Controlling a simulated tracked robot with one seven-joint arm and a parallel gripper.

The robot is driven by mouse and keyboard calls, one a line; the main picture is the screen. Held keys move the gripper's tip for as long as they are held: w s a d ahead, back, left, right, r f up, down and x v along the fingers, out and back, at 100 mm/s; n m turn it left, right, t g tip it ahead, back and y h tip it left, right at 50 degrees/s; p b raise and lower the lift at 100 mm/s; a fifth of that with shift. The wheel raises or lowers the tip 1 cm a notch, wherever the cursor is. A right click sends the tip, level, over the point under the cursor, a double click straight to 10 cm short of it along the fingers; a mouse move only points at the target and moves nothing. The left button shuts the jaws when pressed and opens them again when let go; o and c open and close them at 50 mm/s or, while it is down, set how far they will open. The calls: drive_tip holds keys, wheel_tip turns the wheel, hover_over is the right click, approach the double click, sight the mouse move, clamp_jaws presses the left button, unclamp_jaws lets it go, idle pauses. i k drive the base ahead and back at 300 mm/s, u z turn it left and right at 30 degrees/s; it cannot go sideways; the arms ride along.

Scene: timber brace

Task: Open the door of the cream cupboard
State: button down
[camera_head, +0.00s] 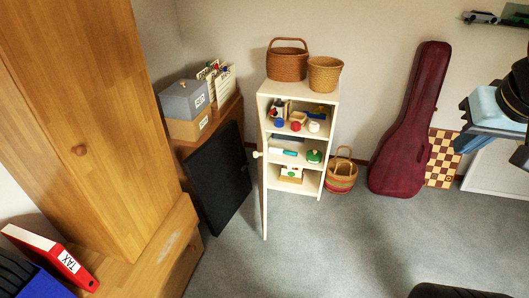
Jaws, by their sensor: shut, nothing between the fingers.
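The cream cupboard (330,100) stands against the back wall, in the middle of the picture. Its door (265,200) is hinged at the left and stands swung out towards me, seen nearly edge-on. A small pale knob (257,154) sticks out to the left from the door. The front is open, and the shelves show small jars, boxes and a green-lidded pot (314,156). Part of my arm, light blue and black, shows at the right edge, far from the door. I cannot make out my gripper's fingers.
Baskets (288,64) stand on the cupboard, and a striped basket (342,175) stands right of it. A dark panel (217,185) leans at the left, near the door. A red instrument case (410,125) leans on the wall. The grey carpet (330,250) in front is clear.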

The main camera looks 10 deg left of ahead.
sight(261, 154)
drive_tip(key=u, duration=0.15)
drive_tip(key=i, duration=1)
